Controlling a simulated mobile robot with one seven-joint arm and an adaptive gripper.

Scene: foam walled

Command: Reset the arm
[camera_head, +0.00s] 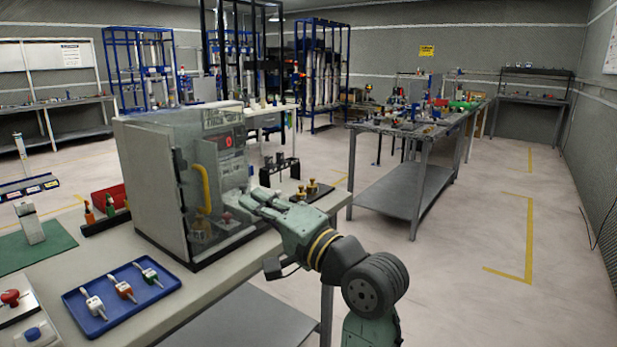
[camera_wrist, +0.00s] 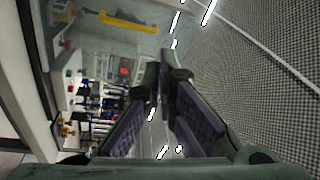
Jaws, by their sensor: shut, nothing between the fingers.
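My gripper (camera_head: 250,203) is in front of the open side of the grey machine cabinet (camera_head: 150,180) in the head view. My arm reaches up to it from the lower right, above the right end of the table. In the wrist view my gripper's two dark fingers (camera_wrist: 165,72) meet at their tips, with nothing between them. The cabinet's yellow handle (camera_wrist: 125,20) shows at the top of the wrist view. Whether my gripper touches the cabinet, I cannot tell.
The table (camera_head: 205,290) holds a blue tray (camera_head: 122,322) with several small valves, a red bin (camera_head: 106,198) and a green mat (camera_head: 30,246). A black rack (camera_head: 279,170) and brass fittings (camera_head: 312,186) stand right of the cabinet. The floor (camera_head: 455,270) at right is clear.

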